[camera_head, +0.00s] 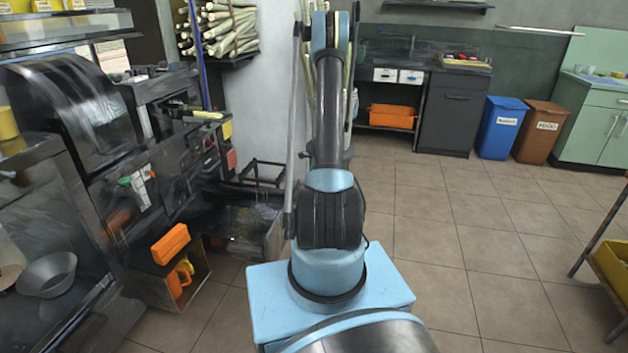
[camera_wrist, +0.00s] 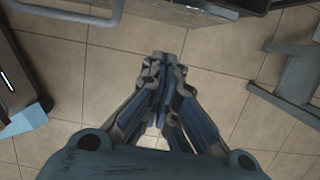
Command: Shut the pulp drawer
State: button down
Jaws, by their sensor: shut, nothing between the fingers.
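My gripper (camera_wrist: 163,62) shows in the wrist view with its fingers together and empty, above the tiled floor. In the head view my own arm hides it. The dark press stands at the left of the head view. A dark open-topped tray or drawer (camera_head: 238,222) sits low at its right side, left of my arm; it looks like the pulp drawer, but I cannot tell how far out it is. A grey bar like a handle (camera_wrist: 72,14) crosses the upper left of the wrist view, apart from my fingers.
An open box with orange things (camera_head: 178,282) stands low in front of the press. A metal bowl (camera_head: 47,274) is at far left. Blue (camera_head: 500,128) and brown (camera_head: 541,132) bins stand at the back. A yellow crate (camera_head: 612,262) is at right. The tiled floor right of my arm is clear.

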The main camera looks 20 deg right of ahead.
jog(key=a, duration=0.1)
jog(key=w+a+f, duration=0.2)
jog(key=a, duration=0.1)
jog(key=shift+w, duration=0.1)
jog(key=shift+w, duration=0.1)
dwell(0.4)
